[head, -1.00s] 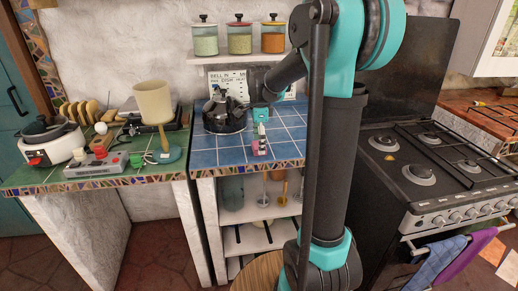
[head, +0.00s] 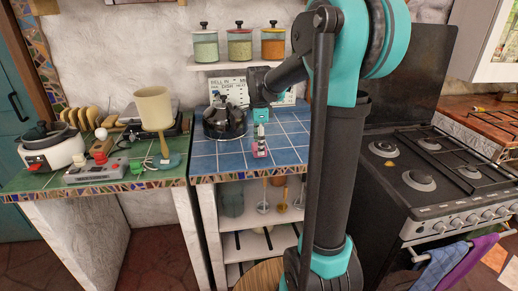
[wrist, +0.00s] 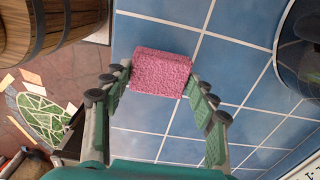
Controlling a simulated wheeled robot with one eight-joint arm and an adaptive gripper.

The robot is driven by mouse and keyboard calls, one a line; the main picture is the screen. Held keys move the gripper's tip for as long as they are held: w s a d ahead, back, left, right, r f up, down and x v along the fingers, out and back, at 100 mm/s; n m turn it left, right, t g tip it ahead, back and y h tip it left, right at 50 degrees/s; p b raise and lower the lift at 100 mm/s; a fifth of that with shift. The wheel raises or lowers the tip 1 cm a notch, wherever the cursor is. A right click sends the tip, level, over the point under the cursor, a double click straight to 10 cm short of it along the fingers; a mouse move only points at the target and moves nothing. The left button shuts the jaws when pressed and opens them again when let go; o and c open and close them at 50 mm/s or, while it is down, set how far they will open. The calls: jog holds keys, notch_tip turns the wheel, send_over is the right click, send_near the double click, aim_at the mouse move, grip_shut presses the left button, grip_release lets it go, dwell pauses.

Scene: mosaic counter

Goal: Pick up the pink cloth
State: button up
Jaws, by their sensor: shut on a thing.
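The pink cloth (wrist: 161,74) is a small, rough-textured folded block over the blue tiled counter (wrist: 235,60). My gripper (wrist: 157,82) has one finger against each side of it and is shut on it. In the head view the cloth (head: 261,152) shows below my gripper (head: 261,140), near the counter's front edge. I cannot tell whether it touches the tiles or hangs just above them.
A black kettle (head: 225,122) stands on the counter just left of my gripper. Several glass jars (head: 240,46) stand on a shelf above. The stove (head: 430,170) is at the right. A wooden barrel (wrist: 50,30) shows in the wrist view. Tiles right of the cloth look clear.

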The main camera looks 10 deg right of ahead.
notch_tip(320, 180, up, 18)
dwell(0.3)
